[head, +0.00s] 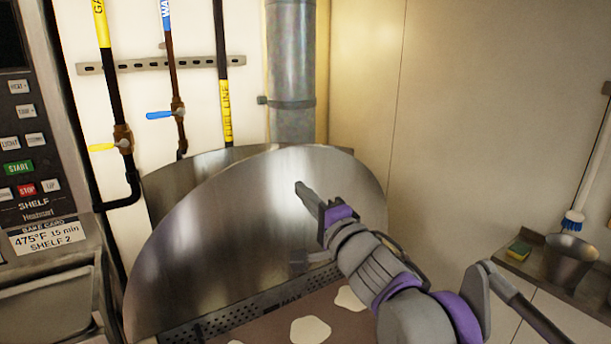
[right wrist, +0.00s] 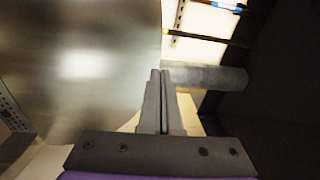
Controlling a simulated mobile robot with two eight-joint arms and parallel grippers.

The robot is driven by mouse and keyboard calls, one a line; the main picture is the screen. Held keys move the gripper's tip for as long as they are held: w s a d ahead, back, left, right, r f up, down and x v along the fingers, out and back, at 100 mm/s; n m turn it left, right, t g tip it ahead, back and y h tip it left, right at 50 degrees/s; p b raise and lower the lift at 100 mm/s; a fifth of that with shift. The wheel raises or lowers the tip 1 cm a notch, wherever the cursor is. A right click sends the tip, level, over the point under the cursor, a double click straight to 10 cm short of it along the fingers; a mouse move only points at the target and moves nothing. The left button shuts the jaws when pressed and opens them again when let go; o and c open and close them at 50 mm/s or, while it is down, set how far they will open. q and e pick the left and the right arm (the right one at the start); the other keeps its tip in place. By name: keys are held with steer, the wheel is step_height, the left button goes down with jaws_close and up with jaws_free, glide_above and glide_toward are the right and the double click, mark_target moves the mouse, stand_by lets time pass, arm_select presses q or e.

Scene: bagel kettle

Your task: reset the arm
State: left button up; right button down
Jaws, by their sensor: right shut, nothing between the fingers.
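My right arm comes in from the lower right in the head view, grey with purple bands. Its gripper (head: 304,194) is raised in front of the raised round metal lid (head: 230,230) of the kettle. In the right wrist view the two fingers (right wrist: 163,80) lie together, shut and empty, with the lid (right wrist: 80,70) on the left. I cannot tell whether the fingertips touch the lid. The kettle's brown surface (head: 265,328) shows below the lid, with white bagel-like pieces (head: 311,330) on it. My left gripper is not in view.
An oven panel (head: 30,150) stands at the left. Pipes with a yellow valve handle (head: 103,147) and a blue one (head: 159,115) run down the back wall. A metal duct (head: 291,70) stands behind the lid. A metal bucket (head: 570,260) and sponge (head: 518,250) sit on a right-hand ledge.

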steer(key=s+d+f+n+g+h, duration=0.1)
steer(key=s+d+f+h, duration=0.35)
steer(key=d+f, duration=0.5)
steer(key=s+d+f+n+g+h, duration=0.1)
steer(key=s+d+f+h, duration=0.2)
steer(key=d+f+h, duration=0.5)
steer(key=s+d+f+n+g+y, duration=0.1)
steer(key=s+d+f+n+g, duration=0.2)
steer(key=s+f, duration=0.7)
steer(key=s+d+f+n+g, duration=0.2)
steer(key=s+f+n+g, duration=0.3)
steer(key=s+f, duration=0.6)
step_height(320, 180, down, 3)
steer(key=shift+d+r+n+g+y, duration=0.2)
steer(key=shift+d+n+g+y, duration=0.1)
steer(key=shift+d+y, duration=0.1)
